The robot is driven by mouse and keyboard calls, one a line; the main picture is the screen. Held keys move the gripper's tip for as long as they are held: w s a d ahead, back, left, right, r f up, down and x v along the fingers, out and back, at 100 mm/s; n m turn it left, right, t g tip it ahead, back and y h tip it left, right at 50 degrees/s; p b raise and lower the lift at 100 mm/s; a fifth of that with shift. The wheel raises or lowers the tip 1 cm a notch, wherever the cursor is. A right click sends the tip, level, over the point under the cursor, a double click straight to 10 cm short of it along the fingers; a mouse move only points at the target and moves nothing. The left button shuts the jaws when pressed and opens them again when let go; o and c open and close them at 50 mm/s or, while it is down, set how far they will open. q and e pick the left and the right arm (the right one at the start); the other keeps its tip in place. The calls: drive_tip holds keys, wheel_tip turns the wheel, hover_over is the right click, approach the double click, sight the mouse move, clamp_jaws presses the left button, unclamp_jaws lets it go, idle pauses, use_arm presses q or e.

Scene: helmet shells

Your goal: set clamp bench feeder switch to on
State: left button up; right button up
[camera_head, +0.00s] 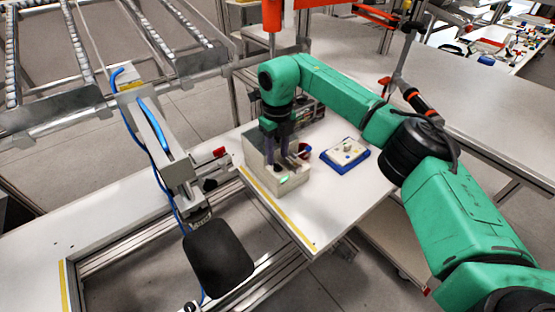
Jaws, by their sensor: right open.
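My right arm is green and comes in from the right. Its gripper (277,158) points down with its two dark fingers apart, at the top of a beige box (263,180) on the white bench. A small green light (284,179) shows on the box's near part. I cannot tell whether the fingers touch the box. A switch is not clearly visible there; the gripper may cover it. Right of the box, a blue unit with a pale top (346,150) carries small knob-like parts. I cannot tell which device the feeder switch belongs to. My left gripper is not in view.
A small dark red thing (304,151) sits beside the box. A metal fixture with a blue hose (160,140) stands to the left. A roller rack (90,60) fills the upper left. The white bench (325,208) is clear toward its front corner.

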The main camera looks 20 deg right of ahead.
sight(277, 164)
wheel_tip(277, 164, up, 12)
drive_tip(key=b, duration=0.1)
